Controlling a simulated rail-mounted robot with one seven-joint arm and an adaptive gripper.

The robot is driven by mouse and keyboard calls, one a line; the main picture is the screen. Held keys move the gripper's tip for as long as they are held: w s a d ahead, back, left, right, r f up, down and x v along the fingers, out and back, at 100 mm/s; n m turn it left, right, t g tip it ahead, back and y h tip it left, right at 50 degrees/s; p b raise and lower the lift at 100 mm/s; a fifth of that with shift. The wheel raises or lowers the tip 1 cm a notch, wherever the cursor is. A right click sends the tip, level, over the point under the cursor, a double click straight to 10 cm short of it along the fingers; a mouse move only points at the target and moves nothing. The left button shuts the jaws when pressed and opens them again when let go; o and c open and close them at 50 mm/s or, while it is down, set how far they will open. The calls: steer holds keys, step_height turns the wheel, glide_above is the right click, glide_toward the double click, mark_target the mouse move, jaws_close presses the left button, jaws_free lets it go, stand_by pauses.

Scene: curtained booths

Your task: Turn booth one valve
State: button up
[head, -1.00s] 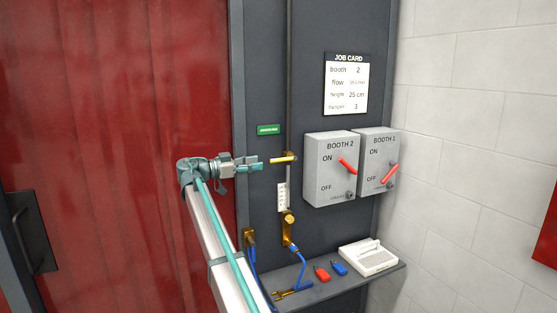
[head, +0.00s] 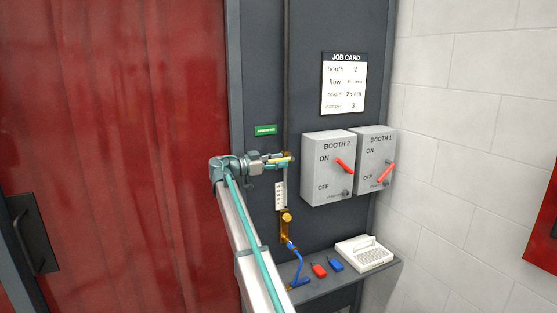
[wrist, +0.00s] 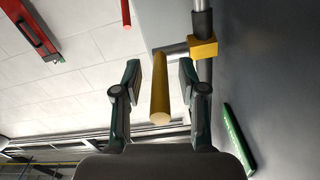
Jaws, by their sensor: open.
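A yellow valve lever (head: 280,158) sits on the thin vertical pipe (head: 287,90) on the dark panel. In the wrist view the lever (wrist: 160,92) points toward the camera, and its yellow block (wrist: 203,48) clasps the pipe. My gripper (head: 285,161) is at the lever in the head view and partly covers it. In the wrist view my gripper (wrist: 160,80) is open, with one finger on each side of the lever. A small gap shows at the left finger; contact at the right finger is unclear. I cannot read any booth name on this valve.
Right of the valve are switch boxes Booth 2 (head: 322,182) and Booth 1 (head: 368,180) with red levers. The job card (head: 344,84) reads booth 2. A red curtain (head: 110,150) hangs left.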

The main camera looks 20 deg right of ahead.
jaws_close()
steer(key=shift+f+b, duration=0.2)
steer(key=shift+b, duration=0.2)
